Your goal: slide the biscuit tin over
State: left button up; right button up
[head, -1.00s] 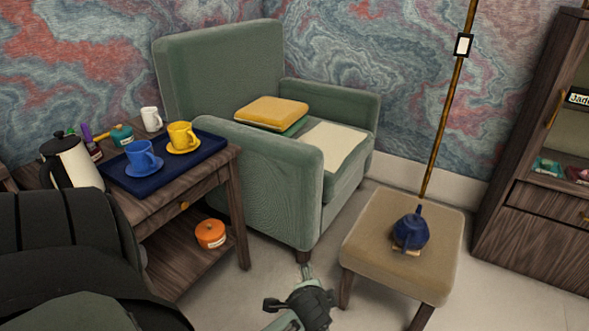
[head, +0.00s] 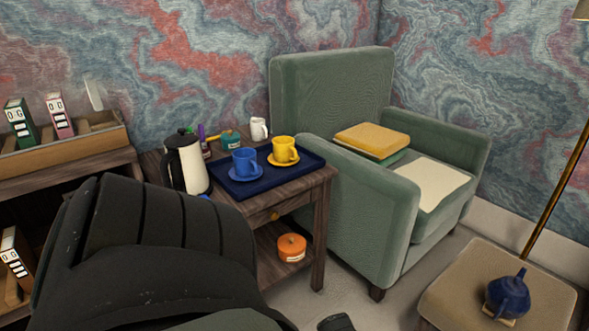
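I cannot pick out the biscuit tin for certain. An orange round lidded container (head: 291,247) with a pale label sits on the lower shelf of the wooden side table (head: 322,230). A teal lidded container (head: 230,139) stands on the tabletop behind the blue tray (head: 240,188). Neither is being touched by a gripper that I can see. Neither gripper's fingers are in view.
The tray holds a blue cup (head: 246,162) and a yellow cup (head: 285,150). A cream kettle (head: 187,165) stands at its left, a white mug (head: 259,129) behind. A green armchair (head: 395,215) and a stool (head: 455,287) with a blue teapot (head: 508,295) are right.

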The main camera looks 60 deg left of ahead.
aim_at(288, 259)
jog(key=u, duration=2.1)
